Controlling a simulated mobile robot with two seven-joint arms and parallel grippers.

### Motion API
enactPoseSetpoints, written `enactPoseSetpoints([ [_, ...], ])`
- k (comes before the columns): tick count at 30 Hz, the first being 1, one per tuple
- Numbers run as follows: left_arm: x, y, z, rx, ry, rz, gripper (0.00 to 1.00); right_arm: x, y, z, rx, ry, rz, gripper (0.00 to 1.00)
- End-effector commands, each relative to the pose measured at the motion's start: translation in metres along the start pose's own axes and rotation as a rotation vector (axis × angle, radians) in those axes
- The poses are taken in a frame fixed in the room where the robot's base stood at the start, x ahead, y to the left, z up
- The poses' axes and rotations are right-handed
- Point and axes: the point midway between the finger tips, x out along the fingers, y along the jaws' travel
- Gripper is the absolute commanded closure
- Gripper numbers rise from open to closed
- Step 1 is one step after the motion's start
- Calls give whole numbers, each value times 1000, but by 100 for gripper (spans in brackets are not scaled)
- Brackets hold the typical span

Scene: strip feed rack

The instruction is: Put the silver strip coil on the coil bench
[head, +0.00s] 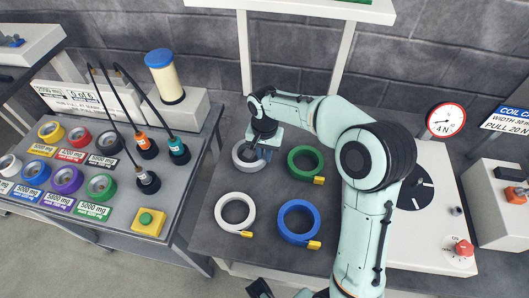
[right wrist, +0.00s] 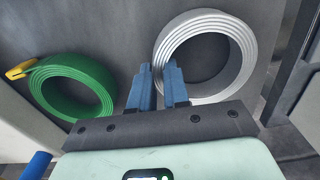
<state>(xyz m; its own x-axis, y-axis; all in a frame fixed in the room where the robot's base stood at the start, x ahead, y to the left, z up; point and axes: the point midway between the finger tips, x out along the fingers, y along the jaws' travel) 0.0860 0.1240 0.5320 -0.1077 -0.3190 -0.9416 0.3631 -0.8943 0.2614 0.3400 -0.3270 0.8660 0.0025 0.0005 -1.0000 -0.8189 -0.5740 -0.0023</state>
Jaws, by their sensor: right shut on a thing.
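The silver strip coil (head: 246,157) is a pale grey ring at the back left of the dark grey bench top (head: 215,185). It shows large in the right wrist view (right wrist: 238,32). My right gripper (head: 262,153) points down at the coil's right side. Its two blue fingers (right wrist: 160,88) straddle the near wall of the ring and are shut on it. The coil looks level, on or just above the bench top; I cannot tell if it touches. The fingers hide a small part of the ring. My left gripper is not clearly in view.
A green coil (head: 291,165) lies just right of the silver one. A white coil (head: 222,219) and a blue coil (head: 285,229) lie in front. A white machine panel (head: 420,245) with a dial stands right. A table of small rolls (head: 180,190) stands left, across a gap.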

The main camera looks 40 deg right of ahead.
Motion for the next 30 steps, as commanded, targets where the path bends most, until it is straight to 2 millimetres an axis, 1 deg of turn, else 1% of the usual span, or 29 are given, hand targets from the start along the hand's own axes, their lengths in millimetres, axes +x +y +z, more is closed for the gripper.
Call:
enactPoseSetpoints([
  [3, 2, 0, -1, 0, 2, 0, 57, 3, 0, 0, 0, 1, -1, 100],
  [4, 2, 0, -1, 0, 3, 1, 57, 4, 0, 0, 0, 0, 0, 81],
  [5, 2, 0, -1, 0, 3, 1, 57, 4, 0, 0, 0, 0, 0, 71],
  [6, 1, 0, -1, 0, 3, 1, 57, 3, 0, 0, 0, 0, 0, 59],
  [15, 1, 0, -1, 0, 3, 0, 57, 2, 0, 0, 0, 0, 0, 59],
  [19, -2, 0, 0, 0, -1, 0, 57, -9, 0, 0, 0, 2, -2, 59],
  [23, -4, 1, 2, -1, -5, -1, 57, -32, -1, 0, 0, 3, -4, 59],
  [30, -12, 3, 2, 0, -5, -1, 57, -85, -1, 0, 0, 4, -4, 59],
])
